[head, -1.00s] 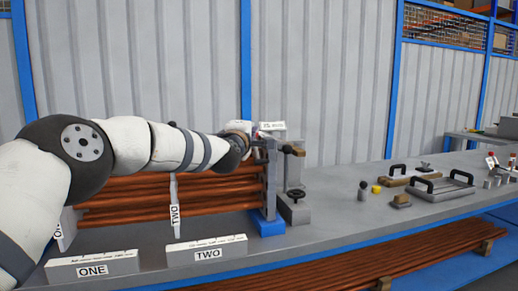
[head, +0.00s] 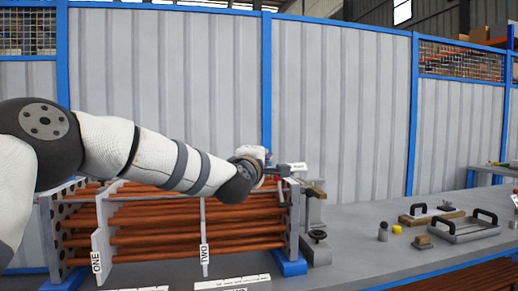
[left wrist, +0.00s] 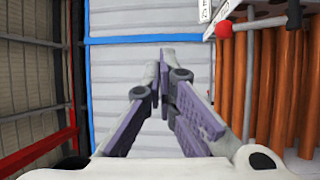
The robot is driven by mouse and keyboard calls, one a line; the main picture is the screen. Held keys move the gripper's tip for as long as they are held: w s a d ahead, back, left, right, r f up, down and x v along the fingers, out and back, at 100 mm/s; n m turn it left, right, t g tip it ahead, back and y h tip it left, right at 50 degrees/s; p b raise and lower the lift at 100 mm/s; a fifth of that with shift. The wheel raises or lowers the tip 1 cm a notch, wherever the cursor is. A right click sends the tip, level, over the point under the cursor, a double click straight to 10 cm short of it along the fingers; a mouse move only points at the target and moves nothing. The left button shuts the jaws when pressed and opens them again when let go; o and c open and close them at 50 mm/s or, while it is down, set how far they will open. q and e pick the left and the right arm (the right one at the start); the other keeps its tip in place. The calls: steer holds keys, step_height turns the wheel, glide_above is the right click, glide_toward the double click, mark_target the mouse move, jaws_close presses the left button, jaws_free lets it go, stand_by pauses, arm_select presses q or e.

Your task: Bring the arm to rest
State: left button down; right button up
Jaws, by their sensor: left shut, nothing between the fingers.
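My left arm reaches in from the left of the head view, above the bundle of copper-brown tubes (head: 150,225). My left gripper (head: 284,170) is at the top right end of the bundle, beside the grey end stand (head: 294,215). In the left wrist view its fingers (left wrist: 165,62) are together with nothing between them. The tubes (left wrist: 300,95) also show there at the right, apart from the fingers. My right gripper is not in view.
A red knob (left wrist: 223,28) on a grey bar shows near the fingers. A clamp stand with a dark handwheel (head: 317,237) is right of the bundle. A tray with black handles (head: 464,230) and small parts lie farther right. Ribbed wall panels (head: 340,110) stand behind.

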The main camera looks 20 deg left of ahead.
arm_select(q)
steer(key=shift+s+r, duration=0.4)
steer(key=shift+s, duration=0.4)
